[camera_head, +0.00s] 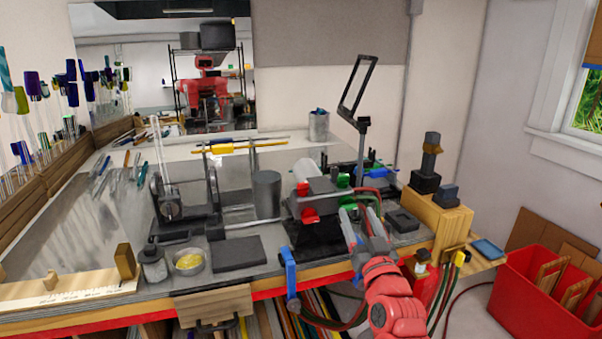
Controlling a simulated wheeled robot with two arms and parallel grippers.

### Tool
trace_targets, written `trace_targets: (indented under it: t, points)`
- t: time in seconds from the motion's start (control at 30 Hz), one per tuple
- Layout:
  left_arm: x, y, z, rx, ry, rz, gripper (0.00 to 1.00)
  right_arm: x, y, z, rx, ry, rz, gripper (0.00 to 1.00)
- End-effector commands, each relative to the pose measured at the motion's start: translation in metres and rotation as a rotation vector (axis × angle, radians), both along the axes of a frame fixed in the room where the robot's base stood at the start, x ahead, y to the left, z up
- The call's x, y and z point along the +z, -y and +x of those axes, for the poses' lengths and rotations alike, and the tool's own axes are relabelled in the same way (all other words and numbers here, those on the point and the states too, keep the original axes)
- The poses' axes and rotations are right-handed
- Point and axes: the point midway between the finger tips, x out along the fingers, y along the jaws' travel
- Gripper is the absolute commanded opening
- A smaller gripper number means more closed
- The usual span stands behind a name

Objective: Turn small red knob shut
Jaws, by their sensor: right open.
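The bench torch (318,232) is a dark body near the front edge of the bench, with a pale barrel at its top. Red parts (309,215) show on its left side; I cannot tell which of them is the small red knob. Green parts (343,181) show on its right. My right gripper (361,226) reaches in from the lower right, with its two grey fingers apart and nothing seen between them. It is just right of the torch body, apart from the red parts in the picture. My left gripper is not in view.
A blue lever (289,272) hangs at the bench front. Red and green hoses run right of the torch. A dark pad (237,252) and a small metal bowl (190,263) lie to the left.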

Motion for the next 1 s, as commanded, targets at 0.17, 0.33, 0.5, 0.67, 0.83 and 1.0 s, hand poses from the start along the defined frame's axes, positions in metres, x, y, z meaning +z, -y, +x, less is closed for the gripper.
trace_targets:
  t: [0.17,0.33,0.5,0.67,0.83,1.0]
  points:
    - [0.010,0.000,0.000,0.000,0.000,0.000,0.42,0.032,-0.038,-0.013,0.154,-0.129,-0.099,0.65]
    - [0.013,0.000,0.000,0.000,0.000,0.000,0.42,0.034,-0.058,-0.026,0.233,-0.203,-0.169,0.65]
    - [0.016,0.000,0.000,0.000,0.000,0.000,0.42,0.036,-0.064,-0.022,0.250,-0.218,-0.184,0.65]
    - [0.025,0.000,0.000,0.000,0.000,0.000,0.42,0.037,-0.075,0.000,0.250,-0.219,-0.184,0.65]
    - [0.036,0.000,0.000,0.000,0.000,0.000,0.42,0.037,-0.088,0.029,0.250,-0.219,-0.183,0.65]
    - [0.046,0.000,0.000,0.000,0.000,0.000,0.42,0.037,-0.101,0.057,0.249,-0.218,-0.183,0.65]
